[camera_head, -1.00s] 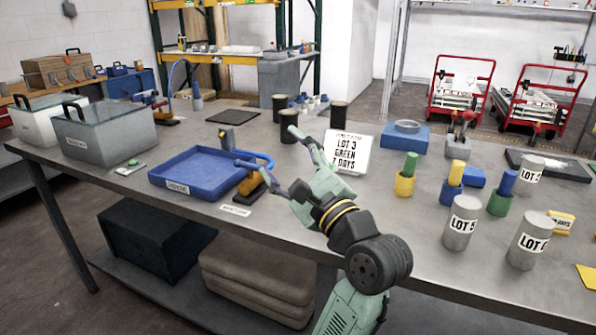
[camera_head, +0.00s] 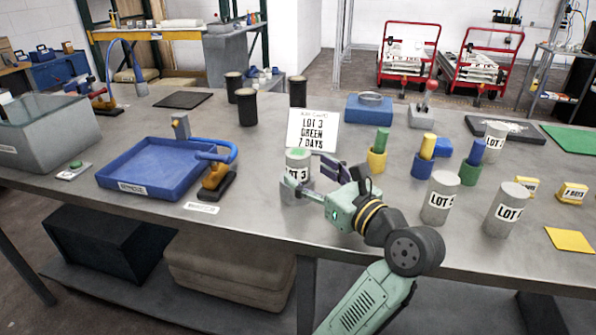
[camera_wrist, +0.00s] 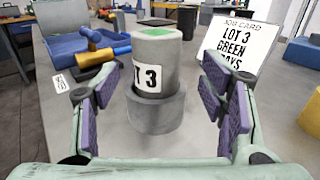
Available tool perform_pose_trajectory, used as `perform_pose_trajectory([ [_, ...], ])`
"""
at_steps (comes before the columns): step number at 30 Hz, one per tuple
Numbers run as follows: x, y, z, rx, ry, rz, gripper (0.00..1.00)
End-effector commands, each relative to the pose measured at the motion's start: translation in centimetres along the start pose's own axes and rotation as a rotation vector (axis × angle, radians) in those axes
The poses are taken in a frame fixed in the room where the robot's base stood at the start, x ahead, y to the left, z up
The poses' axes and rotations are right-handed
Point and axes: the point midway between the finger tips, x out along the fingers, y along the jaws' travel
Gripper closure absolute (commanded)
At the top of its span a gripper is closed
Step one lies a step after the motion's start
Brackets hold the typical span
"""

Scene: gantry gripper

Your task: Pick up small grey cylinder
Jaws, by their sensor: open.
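A small grey cylinder (camera_head: 298,167) labelled LOT 3, with a green patch on top, stands upright on a wider round grey base (camera_head: 296,194) in front of the job card. In the wrist view the cylinder (camera_wrist: 157,48) and the base (camera_wrist: 157,112) are straight ahead, between my two fingers. My gripper (camera_head: 313,177) is open, with one finger on each side. The near finger crosses in front of the base in the head view. The jaws hold nothing, and I cannot tell whether a finger touches. Other grey cylinders, a LOT 5 one (camera_head: 440,197) among them, stand to the right.
The job card (camera_head: 313,130) stands close behind the cylinder. Coloured cylinders in cups (camera_head: 377,158) stand to the right. Black cups (camera_head: 247,107) stand behind.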

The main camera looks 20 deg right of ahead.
Motion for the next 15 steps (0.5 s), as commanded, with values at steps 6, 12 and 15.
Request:
perform_pose_trajectory([
  [6, 3.3, 0.4, -0.1, 0.001, 0.001, 0.005, 0.35],
  [12, 4.2, 0.3, -0.2, 0.001, 0.000, 0.002, 0.35],
  [15, 4.2, 0.3, -0.2, 0.001, 0.000, 0.002, 0.35],
])
